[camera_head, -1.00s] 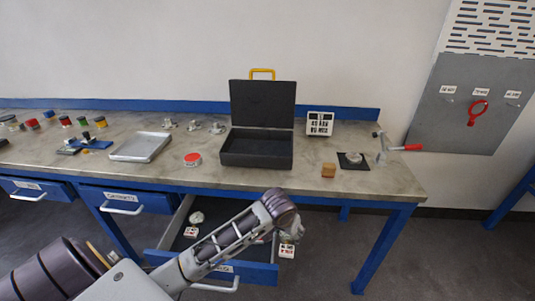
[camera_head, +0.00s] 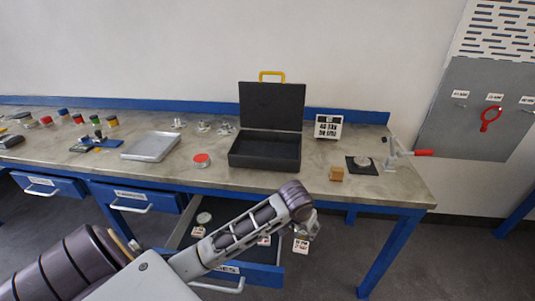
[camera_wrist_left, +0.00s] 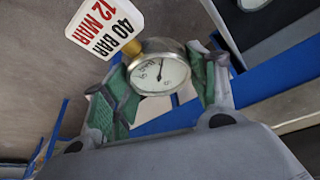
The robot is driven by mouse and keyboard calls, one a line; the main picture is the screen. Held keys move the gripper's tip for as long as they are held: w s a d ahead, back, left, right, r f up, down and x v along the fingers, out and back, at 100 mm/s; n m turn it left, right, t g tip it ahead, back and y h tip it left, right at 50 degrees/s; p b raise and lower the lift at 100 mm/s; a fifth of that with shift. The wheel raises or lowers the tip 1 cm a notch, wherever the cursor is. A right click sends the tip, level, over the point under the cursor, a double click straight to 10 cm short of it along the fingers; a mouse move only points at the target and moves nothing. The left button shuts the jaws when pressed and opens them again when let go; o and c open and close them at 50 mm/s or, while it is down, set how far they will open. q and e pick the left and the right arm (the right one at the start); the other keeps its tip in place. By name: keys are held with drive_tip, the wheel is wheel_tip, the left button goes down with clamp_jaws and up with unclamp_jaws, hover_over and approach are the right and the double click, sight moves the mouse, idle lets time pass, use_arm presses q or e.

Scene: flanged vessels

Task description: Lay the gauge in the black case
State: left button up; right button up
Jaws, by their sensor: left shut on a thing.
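The black case (camera_head: 262,162) stands open on the bench, its lid (camera_head: 272,106) raised at the back and its tray empty. My left gripper (camera_head: 308,222) is in front of the bench, below and to the right of the case. In the left wrist view the gripper (camera_wrist_left: 165,78) is shut on a round white-faced gauge (camera_wrist_left: 158,74) with a brass neck. A tag (camera_wrist_left: 104,26) reading "40 BAR 12 MAR" hangs from it. The tag also shows below the gripper in the head view (camera_head: 301,246). My right gripper is out of view.
An open drawer (camera_head: 265,274) under the bench holds another gauge (camera_head: 203,218) with a tag. A metal tray (camera_head: 151,146) lies left.

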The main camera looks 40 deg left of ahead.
use_arm(q)
drive_tip(key=w+a+r+n+p, duration=0.1)
drive_tip(key=w+a+r+p, duration=0.3)
drive_tip(key=a+r, duration=0.45)
drive_tip(key=w+a+r+p, duration=0.3)
drive_tip(key=a+r+p, duration=0.2)
drive_tip(key=a+r, duration=0.35)
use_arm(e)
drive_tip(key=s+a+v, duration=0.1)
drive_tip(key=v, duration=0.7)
use_arm(q)
drive_tip(key=w+a+r+p, duration=0.2)
drive_tip(key=w+a+p, duration=0.1)
drive_tip(key=a, duration=0.8)
drive_tip(key=shift+a+r+y, duration=0.15)
drive_tip(key=shift+a+y, duration=0.05)
drive_tip(key=shift+y, duration=0.1)
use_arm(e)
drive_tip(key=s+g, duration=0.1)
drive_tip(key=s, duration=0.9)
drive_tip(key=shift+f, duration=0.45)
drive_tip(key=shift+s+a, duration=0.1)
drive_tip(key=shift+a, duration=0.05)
